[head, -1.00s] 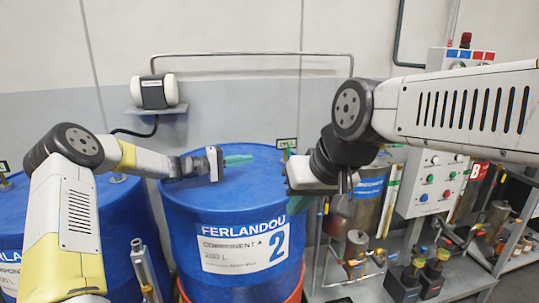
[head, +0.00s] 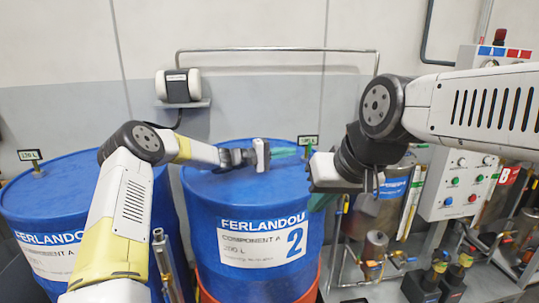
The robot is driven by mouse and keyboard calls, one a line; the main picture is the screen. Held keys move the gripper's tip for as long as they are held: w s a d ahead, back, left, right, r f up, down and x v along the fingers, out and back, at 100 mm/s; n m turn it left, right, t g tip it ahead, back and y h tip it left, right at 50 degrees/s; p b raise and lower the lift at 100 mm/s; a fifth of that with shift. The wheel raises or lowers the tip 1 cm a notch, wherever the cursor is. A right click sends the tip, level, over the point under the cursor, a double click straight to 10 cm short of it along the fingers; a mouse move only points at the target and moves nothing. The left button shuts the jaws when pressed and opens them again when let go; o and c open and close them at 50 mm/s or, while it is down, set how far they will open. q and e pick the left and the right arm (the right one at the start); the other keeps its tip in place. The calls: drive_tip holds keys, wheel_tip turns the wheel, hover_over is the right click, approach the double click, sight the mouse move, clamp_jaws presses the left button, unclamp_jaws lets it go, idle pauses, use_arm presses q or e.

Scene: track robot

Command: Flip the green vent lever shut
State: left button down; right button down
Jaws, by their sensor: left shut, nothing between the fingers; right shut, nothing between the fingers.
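My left gripper (head: 288,152), with teal fingers, is shut and empty. It reaches over the blue drum marked 2 (head: 212,195) from the left, its fingers pointing right, close to a small tagged post (head: 308,151) at the back of the drum top. I cannot tell whether it touches anything. My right gripper (head: 320,202) is shut and empty. It hangs at the drum's right edge, its teal fingers partly hidden by its own body. I cannot make out the green vent lever for certain; the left fingers or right wrist may hide it.
A second blue drum (head: 60,200) stands at the left with its own tagged post (head: 38,168). A grey rail (head: 280,51) and a white wall unit (head: 178,87) are behind. A control panel (head: 455,180) and pipework stand at the right.

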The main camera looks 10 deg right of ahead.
sight(310, 150)
use_arm(q)
drive_tip(key=x, duration=0.5)
